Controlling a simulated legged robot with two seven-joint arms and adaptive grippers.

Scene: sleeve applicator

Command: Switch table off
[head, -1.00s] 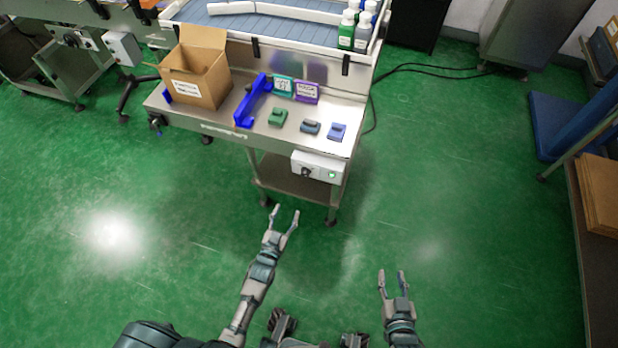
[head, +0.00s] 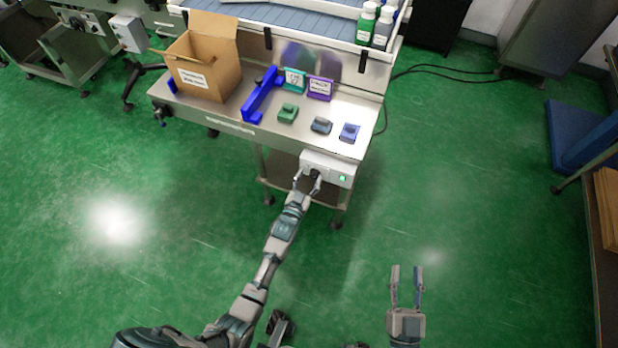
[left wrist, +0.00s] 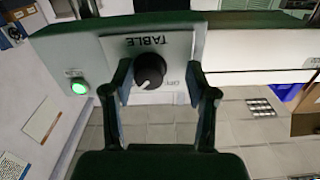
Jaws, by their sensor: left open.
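The table's control box (head: 328,166) is a pale box on the front right of the steel table (head: 230,128). In the left wrist view the box (left wrist: 60,62) carries a "TABLE" label, a black knob (left wrist: 149,70) and a lit green button (left wrist: 79,87). The button (head: 342,178) also shows green in the head view. My left gripper (head: 307,178) is at the box's left part, open, with its fingers (left wrist: 158,92) on either side of the knob; contact cannot be told. My right gripper (head: 407,275) is open and empty over the floor at lower right.
On the table are a cardboard box (head: 203,72), a blue bracket (head: 262,96), small teal and purple signs, and a green (head: 288,113), a dark (head: 321,125) and a blue block (head: 349,132). Bottles (head: 375,25) stand on the raised conveyor. The floor in front is clear.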

